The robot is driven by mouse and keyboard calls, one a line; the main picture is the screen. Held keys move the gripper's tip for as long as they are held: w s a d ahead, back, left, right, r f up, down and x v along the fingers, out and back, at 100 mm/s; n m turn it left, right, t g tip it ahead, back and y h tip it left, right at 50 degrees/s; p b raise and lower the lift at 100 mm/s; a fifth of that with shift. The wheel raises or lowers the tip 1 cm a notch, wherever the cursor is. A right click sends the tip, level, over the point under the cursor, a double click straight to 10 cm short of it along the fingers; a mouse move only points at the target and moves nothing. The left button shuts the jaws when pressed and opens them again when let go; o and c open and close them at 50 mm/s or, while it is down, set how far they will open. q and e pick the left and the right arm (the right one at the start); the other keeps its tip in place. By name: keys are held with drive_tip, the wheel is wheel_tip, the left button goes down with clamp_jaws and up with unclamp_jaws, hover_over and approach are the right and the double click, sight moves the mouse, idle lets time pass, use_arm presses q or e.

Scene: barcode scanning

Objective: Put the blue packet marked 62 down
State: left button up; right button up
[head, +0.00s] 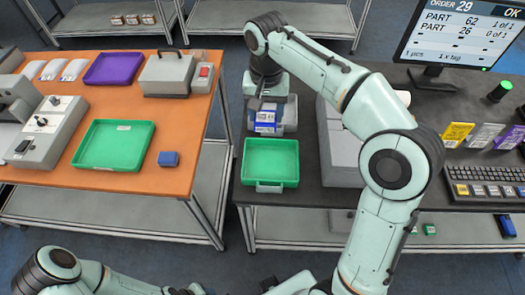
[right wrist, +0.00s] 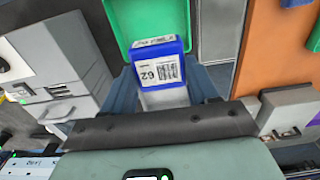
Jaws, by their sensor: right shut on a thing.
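The blue packet (right wrist: 157,62) shows a white label with a barcode and 62 in the right wrist view. My right gripper (head: 266,106) is shut on it, with a finger on either side. In the head view the packet (head: 266,120) is just behind the green tray (head: 270,183) on the dark table, in front of a light grey box-shaped thing (head: 291,114). The green tray (right wrist: 121,30) looks empty; my gripper partly hides the space around the packet. I cannot tell whether the packet touches anything below.
Grey cabinet-like boxes (head: 343,150) stand right of the green tray. A monitor (head: 462,32) shows PART 62, 1 of 1. A keyboard (head: 487,190) and colored packets (head: 456,135) are farther right.

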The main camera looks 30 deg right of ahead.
drive_tip(key=f+b, duration=0.1)
drive_tip(key=f, duration=0.8)
drive_tip(key=f+b, duration=0.1)
drive_tip(key=f, duration=0.4)
drive_tip(key=shift+s+f+b, duration=0.1)
drive_tip(key=shift+s+b, duration=0.2)
use_arm(q)
drive_tip(key=shift+s+f, duration=0.7)
drive_tip(key=shift+f, duration=0.35)
drive_tip(key=shift+s+f, duration=0.7)
drive_tip(key=shift+f, duration=0.3)
use_arm(e)
drive_tip(key=shift+f, duration=2.5)
drive_tip(key=shift+f+b, duration=0.2)
drive_tip(key=shift+b, duration=0.15)
drive_tip(key=o, duration=1.2)
drive_tip(key=shift+c, duration=0.2)
use_arm(q)
drive_tip(key=shift+f, duration=0.1)
